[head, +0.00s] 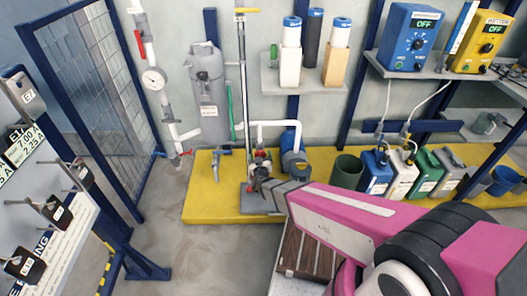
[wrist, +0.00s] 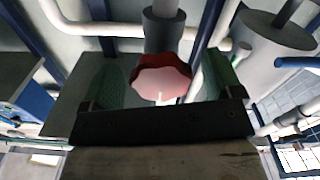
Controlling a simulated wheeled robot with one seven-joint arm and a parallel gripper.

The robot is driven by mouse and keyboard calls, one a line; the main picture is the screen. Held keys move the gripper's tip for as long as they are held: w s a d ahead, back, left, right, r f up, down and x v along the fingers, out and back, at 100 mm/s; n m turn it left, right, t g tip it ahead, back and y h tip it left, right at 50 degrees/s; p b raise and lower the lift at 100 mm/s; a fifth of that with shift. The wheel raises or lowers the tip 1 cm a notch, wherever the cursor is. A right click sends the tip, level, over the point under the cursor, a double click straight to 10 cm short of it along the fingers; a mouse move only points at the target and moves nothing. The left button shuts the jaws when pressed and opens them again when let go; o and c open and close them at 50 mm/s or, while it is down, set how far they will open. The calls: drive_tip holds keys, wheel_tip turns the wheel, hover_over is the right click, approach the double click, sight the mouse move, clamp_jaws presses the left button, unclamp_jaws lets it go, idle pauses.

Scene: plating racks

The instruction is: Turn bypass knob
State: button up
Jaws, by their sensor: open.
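The bypass knob (wrist: 162,76) is red and faceted, with a white mark on its face, and sits at the end of a grey cylindrical stem in the wrist view. My gripper (wrist: 167,82) is open, with one green-padded finger to the left of the knob and one to the right. Gaps show between the knob and both pads, and I cannot tell how deep the knob is between them. In the head view my gripper (head: 257,174) is low beside the pipework above the yellow platform, and it mostly hides the knob there.
A yellow platform (head: 205,205) carries pipes, a pump (head: 294,163) and several jugs. A grey filter housing (head: 208,90) and a pressure gauge (head: 154,79) are behind at left. A blue mesh fence (head: 98,85) stands at left. Bare floor lies left of the platform.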

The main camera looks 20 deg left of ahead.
drive_tip(key=shift+w+a, duration=0.1)
drive_tip(key=shift+w, duration=0.25)
drive_tip(key=c, duration=0.9)
drive_tip(key=shift+a+m, duration=0.1)
drive_tip(key=shift+m, duration=2.8)
drive_tip(key=shift+s, duration=0.1)
